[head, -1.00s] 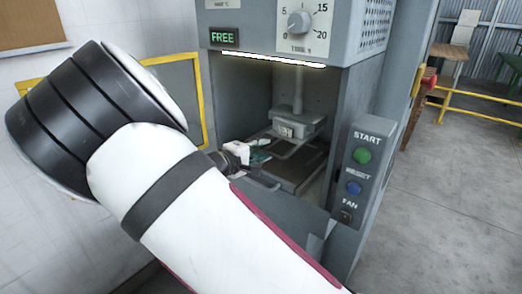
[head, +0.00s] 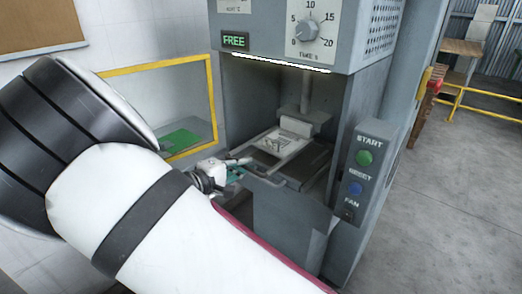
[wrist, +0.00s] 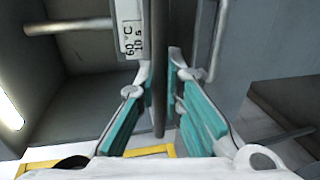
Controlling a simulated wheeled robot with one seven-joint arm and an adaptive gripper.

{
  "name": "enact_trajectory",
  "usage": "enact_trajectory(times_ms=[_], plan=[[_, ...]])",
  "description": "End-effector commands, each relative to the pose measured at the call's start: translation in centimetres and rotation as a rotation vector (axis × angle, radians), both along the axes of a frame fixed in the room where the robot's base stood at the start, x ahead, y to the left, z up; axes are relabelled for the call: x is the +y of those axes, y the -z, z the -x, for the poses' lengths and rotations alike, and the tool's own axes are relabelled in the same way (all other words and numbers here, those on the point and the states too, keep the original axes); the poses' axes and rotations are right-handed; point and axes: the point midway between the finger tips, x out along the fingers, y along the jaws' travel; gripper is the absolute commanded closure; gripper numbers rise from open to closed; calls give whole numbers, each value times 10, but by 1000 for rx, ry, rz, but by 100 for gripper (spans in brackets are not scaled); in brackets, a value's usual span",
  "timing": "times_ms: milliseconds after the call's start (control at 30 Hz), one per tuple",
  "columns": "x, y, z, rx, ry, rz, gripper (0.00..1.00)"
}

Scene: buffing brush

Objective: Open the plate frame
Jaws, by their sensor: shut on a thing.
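The plate frame (head: 262,143) is a light grey rectangular piece inside the press, below the press block. A dark plate (head: 298,160) lies beside it. My gripper (head: 245,163) is at the left front of the press opening, by the frame's near end and close to the drawer handle. In the wrist view its teal-padded fingers (wrist: 160,75) close around a thin dark bar (wrist: 159,110), apparently part of the frame. The frame's hinge and exact tilt cannot be made out.
The press block (head: 305,121) hangs on its column above the plates. The press walls and lit hood enclose the opening. A control panel (head: 362,172) with buttons stands right of it. A yellow rail frame (head: 163,68) and a green board (head: 182,139) are to the left.

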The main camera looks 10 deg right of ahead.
Motion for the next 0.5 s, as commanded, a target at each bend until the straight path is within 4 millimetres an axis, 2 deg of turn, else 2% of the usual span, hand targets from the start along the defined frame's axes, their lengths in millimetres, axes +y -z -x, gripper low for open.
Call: enact_trajectory(times_ms=[33, 200, 400, 500], plan=[[16, -2, 11, 1, -8, -1, 100], [55, -1, 39, 1, -7, 0, 100], [89, 0, 64, 1, -5, 0, 100], [99, 0, 71, 1, -3, -1, 100]])
